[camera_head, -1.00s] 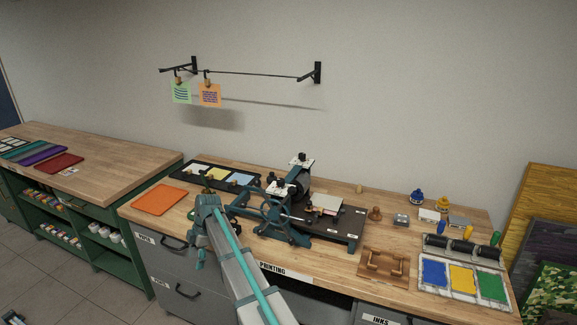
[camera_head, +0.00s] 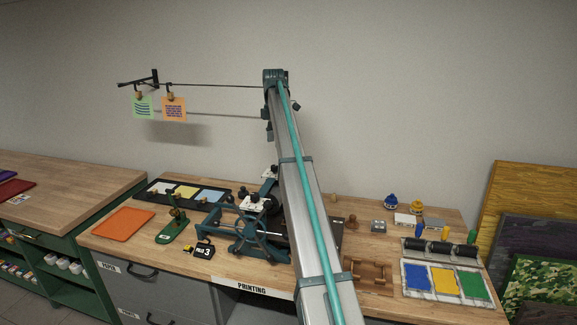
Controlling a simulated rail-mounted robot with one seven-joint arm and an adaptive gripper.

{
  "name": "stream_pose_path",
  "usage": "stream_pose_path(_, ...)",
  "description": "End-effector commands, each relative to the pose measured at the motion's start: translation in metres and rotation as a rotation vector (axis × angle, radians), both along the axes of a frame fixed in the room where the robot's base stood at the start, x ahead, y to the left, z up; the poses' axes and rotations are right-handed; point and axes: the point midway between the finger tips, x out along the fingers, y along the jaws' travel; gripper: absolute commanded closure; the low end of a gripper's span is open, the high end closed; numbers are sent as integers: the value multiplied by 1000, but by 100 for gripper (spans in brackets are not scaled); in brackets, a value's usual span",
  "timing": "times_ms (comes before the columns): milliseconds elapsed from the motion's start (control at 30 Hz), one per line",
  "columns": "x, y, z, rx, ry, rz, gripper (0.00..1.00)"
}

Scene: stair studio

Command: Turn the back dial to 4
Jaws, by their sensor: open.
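The teal printing press (camera_head: 240,228) stands mid-table, its right part hidden behind my arm. A white dial plate with a dark knob, the front dial (camera_head: 253,201), sits on its top. A second white plate with a dark knob, the back dial (camera_head: 269,173), sits farther back, partly covered by my arm. The numbers on both dials are too small to read. My arm rises across the middle of the view, and its upper joint is above the press. My gripper cannot be made out; it may be hidden behind the arm.
An orange sheet (camera_head: 123,222) lies at the left. Ink trays (camera_head: 445,281) and rollers are at the right. A drying line with prints (camera_head: 174,108) hangs behind.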

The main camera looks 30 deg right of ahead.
Motion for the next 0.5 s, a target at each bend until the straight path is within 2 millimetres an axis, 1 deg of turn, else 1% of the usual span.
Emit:
stream_pose_path(167,-2,1,-18,1,1,0,44)
stream_pose_path(500,-2,1,-75,2,1,0,44)
